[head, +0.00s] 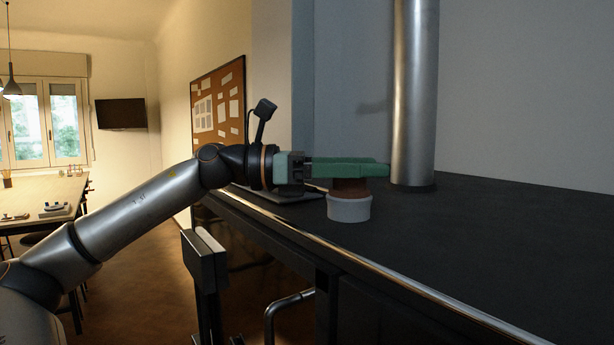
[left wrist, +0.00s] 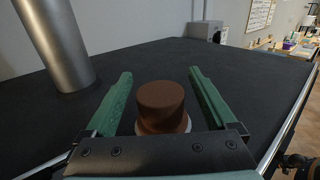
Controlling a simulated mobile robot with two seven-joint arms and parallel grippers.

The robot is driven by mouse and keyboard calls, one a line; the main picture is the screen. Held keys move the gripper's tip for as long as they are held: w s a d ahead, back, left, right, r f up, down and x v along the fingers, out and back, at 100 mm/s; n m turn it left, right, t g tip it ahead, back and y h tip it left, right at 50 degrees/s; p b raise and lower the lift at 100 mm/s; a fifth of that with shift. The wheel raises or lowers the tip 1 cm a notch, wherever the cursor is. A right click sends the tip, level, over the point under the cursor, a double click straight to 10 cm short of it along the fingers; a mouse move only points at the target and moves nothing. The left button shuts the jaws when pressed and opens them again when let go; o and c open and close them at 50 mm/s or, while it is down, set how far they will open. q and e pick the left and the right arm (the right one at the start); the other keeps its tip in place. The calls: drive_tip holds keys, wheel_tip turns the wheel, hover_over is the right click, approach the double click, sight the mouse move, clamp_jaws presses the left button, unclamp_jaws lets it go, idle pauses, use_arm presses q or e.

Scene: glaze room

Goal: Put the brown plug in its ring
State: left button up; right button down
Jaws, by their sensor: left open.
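The brown plug (head: 350,187) stands upright at the white ring (head: 349,209), which rests on the dark counter. In the left wrist view the plug (left wrist: 161,103) is between the two green fingers, with gaps on both sides. A sliver of the ring (left wrist: 141,130) shows around its foot. The plug's lower end is inside the ring's outline; how deep it sits I cannot tell. My left gripper (head: 388,167) is open, level, with its fingers either side of the plug's upper part. In the head view the fingers hide the plug's top. My right gripper is not in view.
A thick metal pipe (head: 414,100) rises from the counter (head: 480,240) just beyond the fingertips. A flat dark thing (head: 303,197) lies under the gripper's body. The counter's metal front edge (head: 400,290) runs below. The counter to the right is clear.

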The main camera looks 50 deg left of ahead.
use_arm(q)
drive_tip(key=b+v, duration=0.4)
drive_tip(key=v, duration=0.5)
drive_tip(key=shift+s+a+f+b, duration=0.1)
drive_tip(key=shift+s+a+b, duration=0.05)
drive_tip(key=shift+b, duration=0.25)
drive_tip(key=shift+s+a, duration=0.25)
drive_tip(key=shift+s, duration=0.05)
